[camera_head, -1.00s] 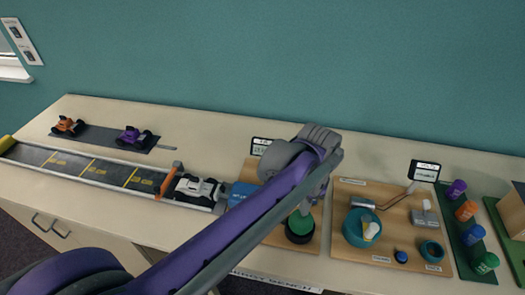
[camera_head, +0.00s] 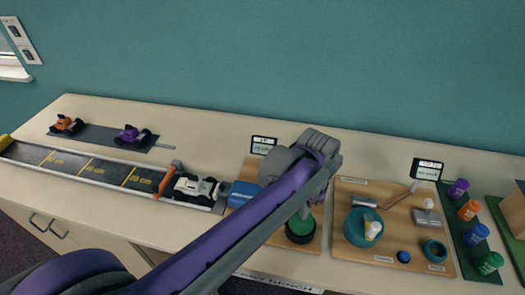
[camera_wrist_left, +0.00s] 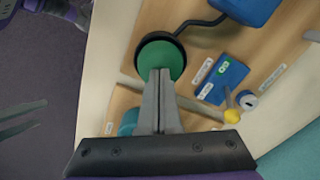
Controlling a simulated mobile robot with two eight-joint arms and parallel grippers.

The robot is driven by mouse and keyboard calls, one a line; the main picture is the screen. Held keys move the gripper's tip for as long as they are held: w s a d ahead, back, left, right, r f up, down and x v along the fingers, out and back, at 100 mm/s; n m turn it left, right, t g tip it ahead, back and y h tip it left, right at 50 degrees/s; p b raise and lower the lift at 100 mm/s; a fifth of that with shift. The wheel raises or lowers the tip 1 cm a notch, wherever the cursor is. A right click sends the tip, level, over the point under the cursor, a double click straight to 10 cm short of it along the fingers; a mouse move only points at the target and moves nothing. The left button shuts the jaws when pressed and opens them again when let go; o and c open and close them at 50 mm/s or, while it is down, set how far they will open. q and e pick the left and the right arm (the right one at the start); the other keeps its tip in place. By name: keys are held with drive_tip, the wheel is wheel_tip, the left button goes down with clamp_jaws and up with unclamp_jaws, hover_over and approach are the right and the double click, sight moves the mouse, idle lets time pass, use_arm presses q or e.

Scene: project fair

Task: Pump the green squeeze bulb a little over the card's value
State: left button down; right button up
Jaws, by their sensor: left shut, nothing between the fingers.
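The green squeeze bulb (camera_head: 300,230) sits in a black round base on a wooden board (camera_head: 312,246). In the left wrist view the bulb (camera_wrist_left: 165,56) is a green disc with a dark rim, joined by a black hose to a blue block. My left gripper (camera_head: 304,213) is shut and empty, its fingers pointing down at the bulb. In the left wrist view the fingertips (camera_wrist_left: 160,76) overlap the bulb's near edge; I cannot tell whether they touch it. A small display card (camera_head: 263,145) stands behind the board; its writing is too blurred to read.
A second board (camera_head: 345,245) to the right holds a teal bowl (camera_head: 358,228) and other items. Another card (camera_head: 428,169) stands behind it. Several coloured bottles (camera_head: 468,210) are at the right. A white toy car (camera_head: 195,187) is on the track at the left.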

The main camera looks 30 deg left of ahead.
use_arm(q)
drive_tip(key=shift+f, duration=0.4)
use_arm(e)
drive_tip(key=shift+s+f, duration=0.1)
drive_tip(key=shift+f, duration=0.15)
use_arm(q)
drive_tip(key=shift+r, duration=0.15)
use_arm(e)
drive_tip(key=shift+r, duration=0.1)
use_arm(q)
drive_tip(key=shift+r+p, duration=0.95)
drive_tip(key=shift+r, duration=0.6)
use_arm(e)
drive_tip(key=shift+w+r, duration=0.25)
drive_tip(key=shift+r, duration=0.4)
drive_tip(key=shift+w+r, duration=0.2)
drive_tip(key=shift+r, duration=0.4)
use_arm(q)
drive_tip(key=shift+r, duration=0.45)
wheel_tip(320, 180, up, 4)
drive_tip(key=p, duration=0.2)
drive_tip(key=shift+p, duration=0.35)
use_arm(e)
drive_tip(key=shift+t, duration=0.3)
drive_tip(key=r, duration=0.1)
drive_tip(key=w+r, duration=0.1)
drive_tip(key=r, duration=0.1)
drive_tip(key=shift+w+r, duration=0.25)
drive_tip(key=shift+r, duration=0.15)
drive_tip(key=shift+s, duration=0.1)
